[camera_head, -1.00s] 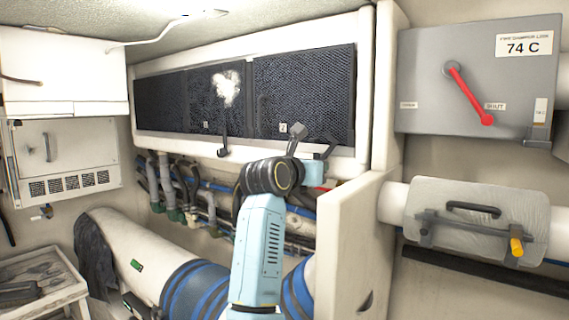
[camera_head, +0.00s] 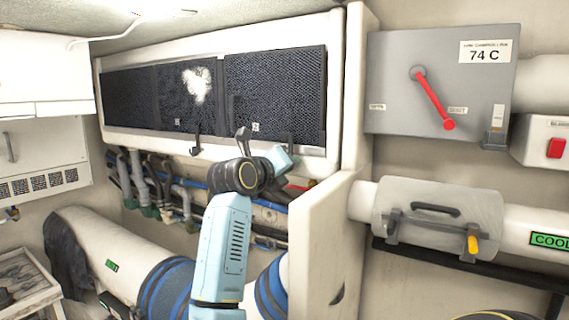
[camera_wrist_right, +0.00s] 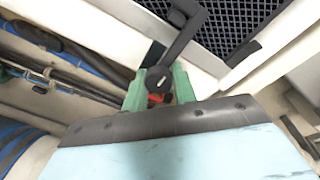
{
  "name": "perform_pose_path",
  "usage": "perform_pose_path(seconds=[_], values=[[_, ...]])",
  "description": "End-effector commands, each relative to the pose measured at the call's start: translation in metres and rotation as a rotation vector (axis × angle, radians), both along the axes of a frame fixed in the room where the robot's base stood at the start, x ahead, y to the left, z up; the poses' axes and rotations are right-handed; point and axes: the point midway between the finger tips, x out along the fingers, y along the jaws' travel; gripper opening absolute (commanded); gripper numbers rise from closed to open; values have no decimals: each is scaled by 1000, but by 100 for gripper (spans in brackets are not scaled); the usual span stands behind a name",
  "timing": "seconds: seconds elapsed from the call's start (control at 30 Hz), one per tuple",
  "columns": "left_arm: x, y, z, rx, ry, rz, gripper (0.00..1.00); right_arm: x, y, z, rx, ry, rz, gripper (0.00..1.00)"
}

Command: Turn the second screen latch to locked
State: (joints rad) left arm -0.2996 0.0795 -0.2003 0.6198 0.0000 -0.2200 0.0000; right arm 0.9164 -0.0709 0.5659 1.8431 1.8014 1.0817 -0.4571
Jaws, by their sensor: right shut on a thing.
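The second screen (camera_head: 285,90) is the dark mesh panel marked 2, at the right of the white frame. Its dark latch (camera_head: 291,142) is at the panel's lower edge and stands roughly upright against the mesh. In the wrist view the latch arm (camera_wrist_right: 185,38) runs from a round black knob up across the frame to the mesh. My right gripper (camera_head: 284,160) is at the latch; its green fingers (camera_wrist_right: 160,90) are shut on the knob end, one on each side. My left gripper is out of view.
A white partition (camera_head: 318,235) stands close to the right of my arm. Pipes and hoses (camera_head: 165,190) run below the screens. A grey switch box (camera_head: 395,70) with a red handle and a clamped pipe cover (camera_head: 435,205) are at the right.

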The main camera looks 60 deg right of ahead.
Motion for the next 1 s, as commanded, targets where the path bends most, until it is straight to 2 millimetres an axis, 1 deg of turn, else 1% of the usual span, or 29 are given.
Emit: perform_pose_path(seconds=[0.03, 0.23, 0.6, 0.63, 0.7, 0.77, 0.8, 1.0], values=[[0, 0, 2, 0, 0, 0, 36, 2, 1, 8, -20, 9, 8, 0], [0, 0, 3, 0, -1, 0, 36, 2, 1, 8, -21, 38, 9, 0], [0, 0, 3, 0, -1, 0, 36, 2, 1, 7, -22, 41, 9, 0], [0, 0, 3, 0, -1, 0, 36, 3, 1, 7, -22, 41, 9, 30], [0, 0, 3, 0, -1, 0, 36, 2, 1, 7, -22, 40, 9, 39], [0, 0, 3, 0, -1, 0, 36, 2, 1, 6, -20, 42, 9, 47], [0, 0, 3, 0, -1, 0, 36, 2, 1, 5, -17, 42, 8, 48], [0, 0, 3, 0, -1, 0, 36, 2, 1, 3, -14, 43, 6, 48]])
